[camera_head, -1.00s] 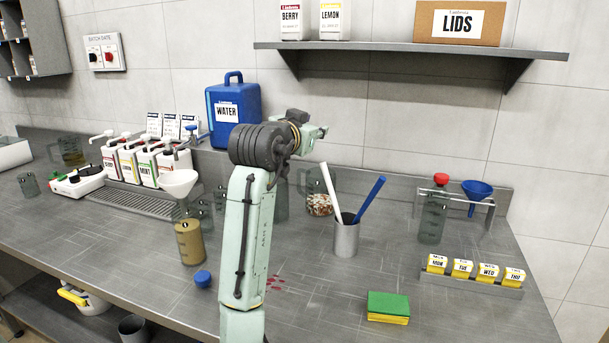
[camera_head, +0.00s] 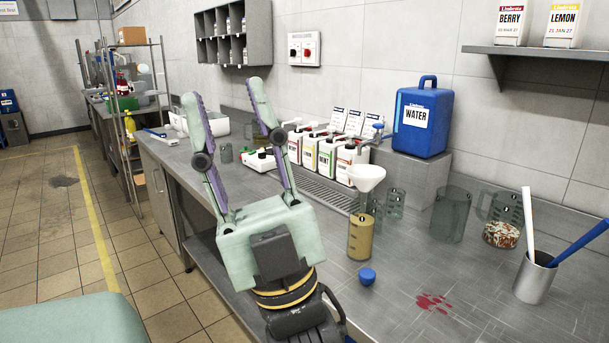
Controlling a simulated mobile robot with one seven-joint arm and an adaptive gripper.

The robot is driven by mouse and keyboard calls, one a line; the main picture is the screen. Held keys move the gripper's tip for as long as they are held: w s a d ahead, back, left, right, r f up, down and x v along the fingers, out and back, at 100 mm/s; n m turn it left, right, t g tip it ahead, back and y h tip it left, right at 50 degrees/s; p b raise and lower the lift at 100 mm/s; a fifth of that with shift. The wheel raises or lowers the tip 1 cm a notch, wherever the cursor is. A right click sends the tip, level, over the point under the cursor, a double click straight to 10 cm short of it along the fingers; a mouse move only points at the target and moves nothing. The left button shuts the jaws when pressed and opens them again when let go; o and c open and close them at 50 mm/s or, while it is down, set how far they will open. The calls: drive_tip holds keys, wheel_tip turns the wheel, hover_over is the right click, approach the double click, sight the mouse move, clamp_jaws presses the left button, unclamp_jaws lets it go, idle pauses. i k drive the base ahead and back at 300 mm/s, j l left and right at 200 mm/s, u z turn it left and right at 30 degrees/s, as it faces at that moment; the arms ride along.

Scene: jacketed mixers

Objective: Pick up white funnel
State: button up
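My gripper (camera_head: 222,88) is in the foreground, left of the funnel. Its two long fingers are spread wide and point up in the picture, with nothing between them. The gripper is apart from the funnel.
Several dispenser bottles (camera_head: 327,154) stand behind the funnel. A blue water canister (camera_head: 422,118) is at the back. A blue cap (camera_head: 367,276) lies in front of the tan container. Clear jugs (camera_head: 451,213) and a metal cup (camera_head: 535,279) stand to the right. Floor is open at left.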

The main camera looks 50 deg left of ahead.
sight(364, 191)
drive_tip(key=i+u, duration=0.1)
drive_tip(key=u, duration=0.35)
drive_tip(key=i+u, duration=0.1)
drive_tip(key=u, duration=0.35)
drive_tip(key=i+u, duration=0.1)
drive_tip(key=u, duration=0.4)
drive_tip(key=i+l, duration=0.45)
drive_tip(key=i, duration=0.2)
